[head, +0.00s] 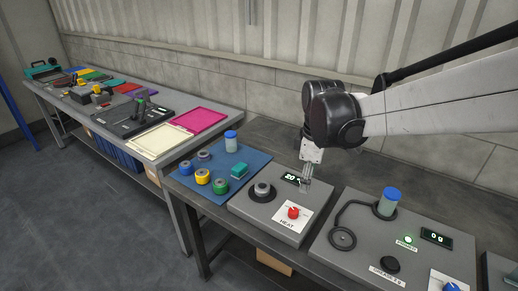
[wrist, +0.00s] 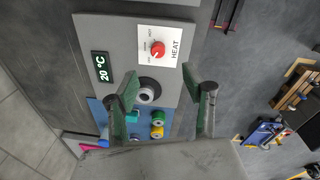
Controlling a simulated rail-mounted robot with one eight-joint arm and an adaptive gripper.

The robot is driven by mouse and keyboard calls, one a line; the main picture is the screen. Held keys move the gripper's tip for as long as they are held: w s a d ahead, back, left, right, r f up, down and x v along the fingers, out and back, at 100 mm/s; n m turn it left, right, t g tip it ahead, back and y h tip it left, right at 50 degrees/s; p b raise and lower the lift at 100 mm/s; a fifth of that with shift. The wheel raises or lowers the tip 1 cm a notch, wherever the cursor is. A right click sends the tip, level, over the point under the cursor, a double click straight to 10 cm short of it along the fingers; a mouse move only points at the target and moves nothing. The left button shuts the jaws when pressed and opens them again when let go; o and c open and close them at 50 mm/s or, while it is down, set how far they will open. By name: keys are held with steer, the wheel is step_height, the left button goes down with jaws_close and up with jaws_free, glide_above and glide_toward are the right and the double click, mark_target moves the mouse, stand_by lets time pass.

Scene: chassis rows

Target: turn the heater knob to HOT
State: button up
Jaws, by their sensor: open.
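The red heater knob (head: 293,212) sits on a white HEAT label on the grey heater panel (head: 250,212). It also shows in the wrist view (wrist: 157,49), with small position words around it; I cannot tell for certain which one it points at. The panel's display (head: 291,178) reads 20; in the wrist view the display (wrist: 101,67) reads 20 °C. My gripper (head: 305,186) is open and empty above the back right of the panel, apart from the knob. In the wrist view its fingers (wrist: 168,90) are spread, with the knob beyond them.
A grey-topped jar (head: 262,188) stands on a black round plate on the heater panel. A blue mat (head: 211,173) with several small jars lies to the left. Space above the knob is clear.

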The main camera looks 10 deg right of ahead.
mark_target(294, 210)
steer(key=w+f, duration=0.1)
steer(key=f, duration=0.4)
steer(key=w+a+f+n, duration=0.1)
steer(key=f, duration=0.5)
steer(key=w+f+n+g+b, duration=0.1)
steer(key=f, duration=0.4)
steer(key=shift+w+a+f, duration=0.2)
steer(key=shift+a, duration=0.1)
jaws_close()
